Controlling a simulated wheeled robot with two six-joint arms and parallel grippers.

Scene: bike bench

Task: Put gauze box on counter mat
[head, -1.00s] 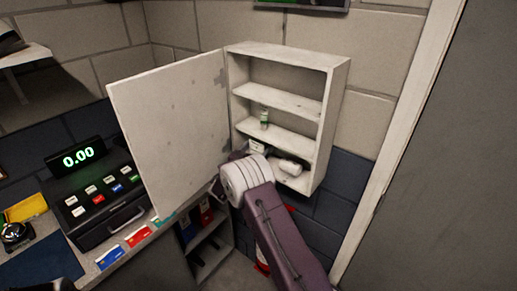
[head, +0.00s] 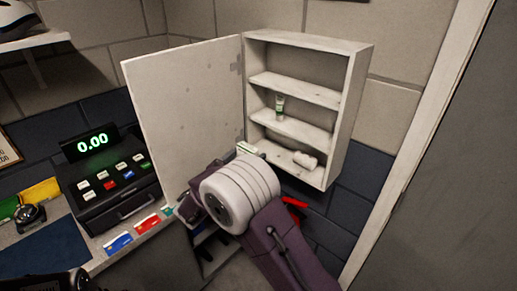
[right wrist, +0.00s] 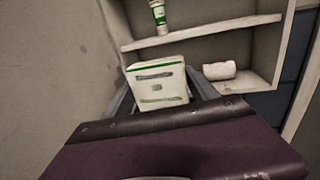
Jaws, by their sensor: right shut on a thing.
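The gauze box (right wrist: 158,82), white with green stripes, is between the fingers of my right gripper (right wrist: 162,88), which is shut on it. In the right wrist view it is in front of the open cabinet, near the lowest shelf. In the head view only a bit of the box (head: 247,149) shows above my right wrist, which hides the fingers. The counter mat (head: 45,254) is a dark blue sheet on the counter at the lower left, with nothing seen on its visible part. A dark part of my left arm shows at the bottom left edge; its fingers cannot be made out.
The wall cabinet (head: 357,100) has its door (head: 185,110) swung open to the left. A tube (head: 280,106) stands on the middle shelf and a white roll (head: 305,160) lies on the bottom one. The cash register (head: 112,190), cards and a bell (head: 30,217) are on the counter.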

